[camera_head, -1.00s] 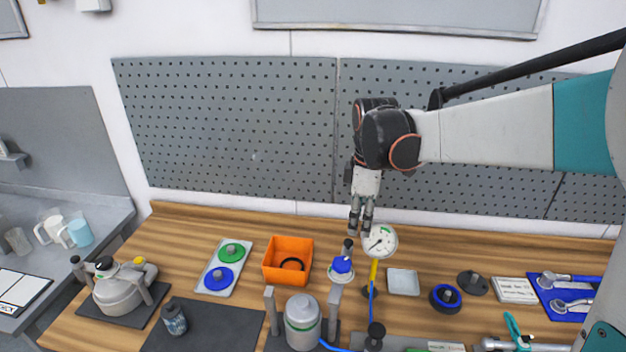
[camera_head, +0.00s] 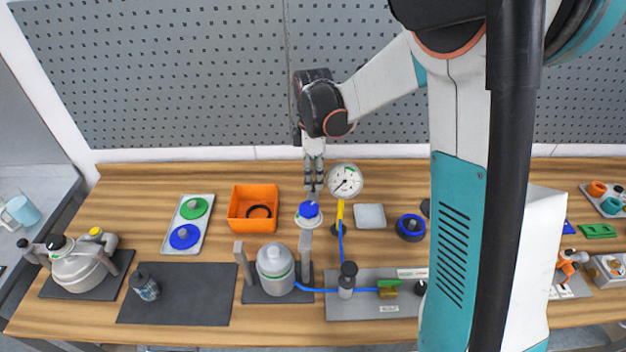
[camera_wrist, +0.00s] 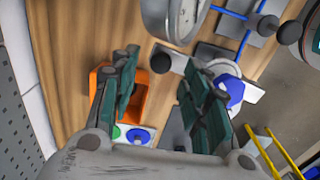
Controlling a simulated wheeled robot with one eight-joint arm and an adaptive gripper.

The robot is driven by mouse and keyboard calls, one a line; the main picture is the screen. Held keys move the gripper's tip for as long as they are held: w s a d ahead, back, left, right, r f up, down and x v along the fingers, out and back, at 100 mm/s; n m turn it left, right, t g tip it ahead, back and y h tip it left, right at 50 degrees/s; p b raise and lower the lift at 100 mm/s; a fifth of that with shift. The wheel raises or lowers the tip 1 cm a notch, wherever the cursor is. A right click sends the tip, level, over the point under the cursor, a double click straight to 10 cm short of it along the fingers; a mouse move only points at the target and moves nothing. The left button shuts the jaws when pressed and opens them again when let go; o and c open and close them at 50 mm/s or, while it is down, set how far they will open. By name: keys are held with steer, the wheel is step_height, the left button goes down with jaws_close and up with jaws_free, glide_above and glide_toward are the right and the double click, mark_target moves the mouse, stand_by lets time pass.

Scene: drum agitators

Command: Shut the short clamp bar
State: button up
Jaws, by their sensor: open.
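A short grey bar with a black ball knob (camera_wrist: 160,63) shows in the wrist view, apparently the short clamp bar. It stands near the blue-capped piece (camera_wrist: 230,91), which also shows in the head view (camera_head: 309,210). My gripper (camera_head: 314,188) points down just behind that cap, beside the round gauge (camera_head: 345,180). In the wrist view its fingers (camera_wrist: 162,64) are spread and empty, and the knob appears between the tips; depth is unclear. The grey vessel (camera_head: 275,268) stands between two upright posts (camera_head: 242,262).
The orange bin (camera_head: 238,223) stands left of my gripper. The gauge on its yellow stem (camera_head: 340,212) stands close on the right. A blue hose (camera_head: 312,290) runs along the front. A dark mat (camera_head: 190,300) lies front left, mostly bare.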

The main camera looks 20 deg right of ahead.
steer(key=shift+f, duration=1.3)
steer(key=shift+c, duration=0.5)
jaws_close()
